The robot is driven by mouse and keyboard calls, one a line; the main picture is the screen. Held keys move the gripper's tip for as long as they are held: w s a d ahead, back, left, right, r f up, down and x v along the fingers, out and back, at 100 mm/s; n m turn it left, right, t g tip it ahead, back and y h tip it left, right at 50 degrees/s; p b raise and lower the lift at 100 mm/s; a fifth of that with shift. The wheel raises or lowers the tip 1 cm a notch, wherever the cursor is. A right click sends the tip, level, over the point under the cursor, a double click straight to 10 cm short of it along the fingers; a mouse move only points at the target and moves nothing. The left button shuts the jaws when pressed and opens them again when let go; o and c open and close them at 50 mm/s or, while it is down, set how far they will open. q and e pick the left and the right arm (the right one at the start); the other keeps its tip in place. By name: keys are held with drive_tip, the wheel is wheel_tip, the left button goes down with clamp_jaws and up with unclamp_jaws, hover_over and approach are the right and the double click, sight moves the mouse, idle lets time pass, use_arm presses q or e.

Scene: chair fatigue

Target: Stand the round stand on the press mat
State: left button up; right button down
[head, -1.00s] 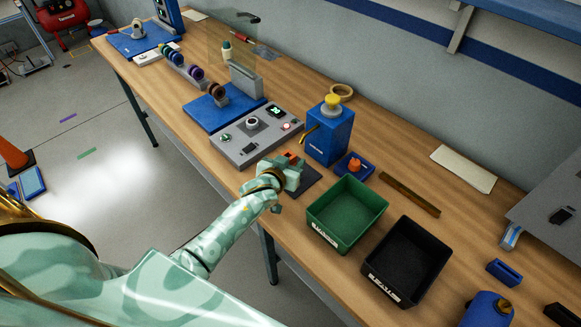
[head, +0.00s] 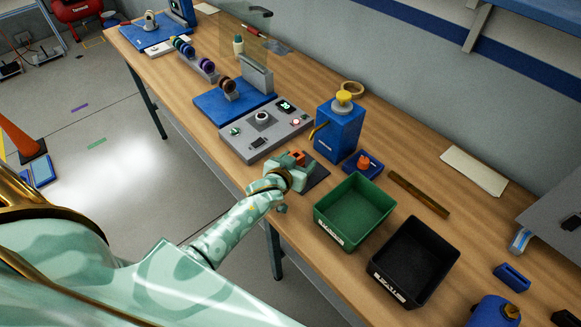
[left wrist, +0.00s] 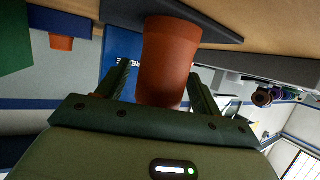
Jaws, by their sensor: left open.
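A reddish-orange round piece (left wrist: 168,60), which looks like the round stand, is between the fingers of my left gripper (left wrist: 155,92) in the left wrist view. Its far end meets a dark flat mat (left wrist: 218,30), and it appears to stand on it. In the head view, a bit of orange (head: 298,156) shows just past my left gripper (head: 292,166), over the dark mat (head: 317,176). The gripper is open, with one finger on either side of the piece. Whether the fingers touch it is unclear. My right gripper is not in view.
A grey control box (head: 262,132) and a blue dispenser (head: 340,128) stand close beyond the gripper. A green bin (head: 328,228) and a black bin (head: 388,285) are to its right. A blue base with an orange knob (head: 363,162) is nearby. The wooden bench behind is partly clear.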

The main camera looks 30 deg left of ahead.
use_arm(q)
drive_tip(key=p+v, duration=0.2)
drive_tip(key=v, duration=0.9)
drive_tip(key=shift+s, duration=0.15)
